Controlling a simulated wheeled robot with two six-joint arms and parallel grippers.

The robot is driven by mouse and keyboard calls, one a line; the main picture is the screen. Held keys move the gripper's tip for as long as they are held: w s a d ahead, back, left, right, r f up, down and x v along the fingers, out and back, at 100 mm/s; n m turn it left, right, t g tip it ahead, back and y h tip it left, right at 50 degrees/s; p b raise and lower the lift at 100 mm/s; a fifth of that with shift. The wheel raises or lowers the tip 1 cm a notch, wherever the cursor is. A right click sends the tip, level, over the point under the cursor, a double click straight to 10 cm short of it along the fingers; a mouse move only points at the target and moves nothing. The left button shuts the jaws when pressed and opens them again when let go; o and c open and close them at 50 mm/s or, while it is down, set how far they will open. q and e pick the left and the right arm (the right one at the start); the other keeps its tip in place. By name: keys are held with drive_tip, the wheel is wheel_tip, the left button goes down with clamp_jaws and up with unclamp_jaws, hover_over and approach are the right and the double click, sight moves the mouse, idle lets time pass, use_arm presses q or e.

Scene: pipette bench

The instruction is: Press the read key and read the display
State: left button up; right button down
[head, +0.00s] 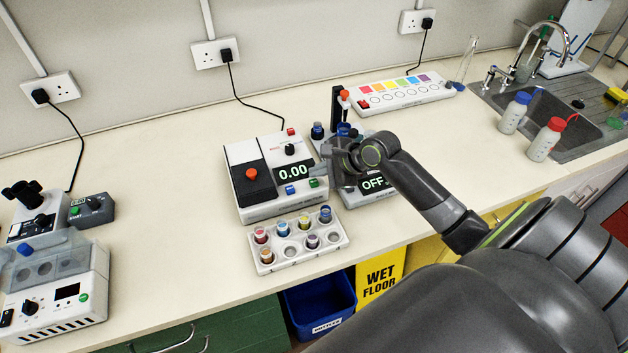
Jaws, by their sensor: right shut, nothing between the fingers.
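A white and black meter (262,207) stands on the bench in the middle of the head view. Its lit display (293,171) reads 0.00. On its front are a blue key (290,190) and a green key (314,183); a red button (291,131) and a black knob (290,150) sit higher up. I cannot read which key is the read key. My right gripper (319,171) is shut and empty, at the right edge of the meter, close to the green key. I cannot tell whether it touches. My left gripper is not in view.
A second device with a display (373,182) reading OFF is partly hidden behind my right gripper. A white rack (337,241) with several coloured-cap vials stands in front of the meter. A white strip with coloured squares (400,92) lies behind.

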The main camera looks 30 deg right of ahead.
idle(0.4)
drive_tip(key=shift+f+p, duration=0.25)
drive_tip(key=shift+p, duration=0.15)
drive_tip(key=shift+f, duration=0.15)
drive_tip(key=shift+f, duration=0.5)
idle(0.4)
drive_tip(key=shift+r, duration=0.1)
drive_tip(key=shift+r+p, duration=0.85)
drive_tip(key=shift+p, duration=0.75)
